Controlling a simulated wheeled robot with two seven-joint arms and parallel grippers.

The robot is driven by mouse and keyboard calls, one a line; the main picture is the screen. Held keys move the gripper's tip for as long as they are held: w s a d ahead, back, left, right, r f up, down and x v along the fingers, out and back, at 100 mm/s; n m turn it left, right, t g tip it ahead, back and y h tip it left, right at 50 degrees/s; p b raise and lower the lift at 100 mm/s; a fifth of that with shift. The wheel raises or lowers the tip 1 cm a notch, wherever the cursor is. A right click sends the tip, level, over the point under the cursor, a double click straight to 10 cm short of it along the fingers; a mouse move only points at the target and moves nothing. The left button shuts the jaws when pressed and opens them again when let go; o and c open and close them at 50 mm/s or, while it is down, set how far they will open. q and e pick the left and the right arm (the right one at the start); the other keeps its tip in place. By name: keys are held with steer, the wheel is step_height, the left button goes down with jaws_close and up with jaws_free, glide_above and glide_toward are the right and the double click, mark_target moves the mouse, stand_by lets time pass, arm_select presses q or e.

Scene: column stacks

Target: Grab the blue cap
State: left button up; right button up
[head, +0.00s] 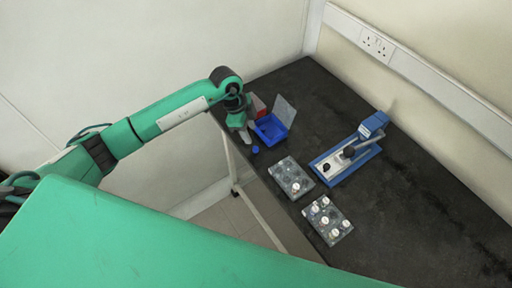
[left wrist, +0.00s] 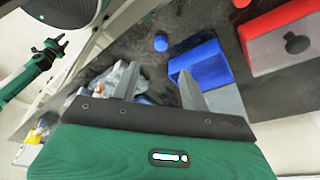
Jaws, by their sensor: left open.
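The blue cap (head: 255,149) is a small round piece near the left edge of the dark table, just below my left gripper in the head view. In the left wrist view the blue cap (left wrist: 161,42) lies on the dark surface beyond the fingertips, to the left of the blue box. My left gripper (head: 247,134) is open and points down beside the blue box. Its two fingers (left wrist: 160,80) are apart with nothing held between them, and the cap is clear of both.
The blue box (head: 268,130) with a raised grey lid (head: 286,109) stands close to my left gripper. A red block (left wrist: 290,38) is behind it. Two clear trays (head: 291,177) with round pieces and a blue-based press (head: 345,163) stand further right. The table's right side is clear.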

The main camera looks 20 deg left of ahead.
mark_target(255, 148)
arm_select(q)
steer(key=x, duration=0.3)
steer(key=p+x, duration=0.1)
steer(key=x, duration=0.1)
steer(key=p+x, duration=0.1)
steer(key=x, duration=0.1)
steer(key=shift+a+f, duration=0.1)
steer(key=shift+a, duration=0.3)
steer(key=shift+d+f, duration=0.2)
steer(key=shift+f, duration=0.35)
jaws_close()
